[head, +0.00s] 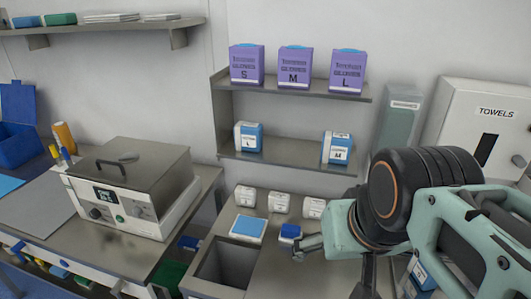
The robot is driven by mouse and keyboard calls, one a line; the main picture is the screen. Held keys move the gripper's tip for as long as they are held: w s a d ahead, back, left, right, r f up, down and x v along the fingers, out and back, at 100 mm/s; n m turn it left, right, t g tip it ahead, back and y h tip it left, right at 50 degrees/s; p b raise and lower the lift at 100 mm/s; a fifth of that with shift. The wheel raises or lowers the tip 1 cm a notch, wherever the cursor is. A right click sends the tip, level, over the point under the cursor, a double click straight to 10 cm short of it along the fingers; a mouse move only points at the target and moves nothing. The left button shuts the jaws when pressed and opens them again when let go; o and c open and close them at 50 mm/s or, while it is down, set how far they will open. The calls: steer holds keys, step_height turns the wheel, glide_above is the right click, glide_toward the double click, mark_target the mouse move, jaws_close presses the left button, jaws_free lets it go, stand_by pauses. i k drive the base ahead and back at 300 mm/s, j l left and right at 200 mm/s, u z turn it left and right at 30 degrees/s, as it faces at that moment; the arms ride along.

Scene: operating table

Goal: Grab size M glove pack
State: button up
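Three purple glove packs stand upright in a row on the upper wall shelf. The size S pack (246,65) is on the left, the size M pack (294,67) in the middle and the size L pack (347,71) on the right. The M pack has a blue top and a dark M on its front, with small gaps to its neighbours. My gripper (310,244) shows only in part, low over the counter and well below the shelves. My arm hides much of it, and its opening cannot be made out. It is apart from the M pack.
The lower shelf (290,156) holds blue-white packs marked L (248,136) and M (337,148). Small white boxes (279,202) stand on the counter beside a recessed bin (228,265). A towel dispenser (490,125) is at right, a metal device (130,190) at left.

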mark_target(278, 201)
steer(key=j+z, duration=0.45)
steer(key=j, duration=0.2)
steer(key=j+z, duration=0.45)
steer(key=j, duration=0.2)
steer(key=k+j+z, duration=0.1)
steer(key=j+z, duration=0.35)
steer(key=j, duration=0.2)
steer(key=l+z, duration=0.25)
steer(key=k+j, duration=0.1)
steer(key=k+j+u, duration=0.2)
steer(key=i, duration=0.3)
steer(key=l+u, duration=0.05)
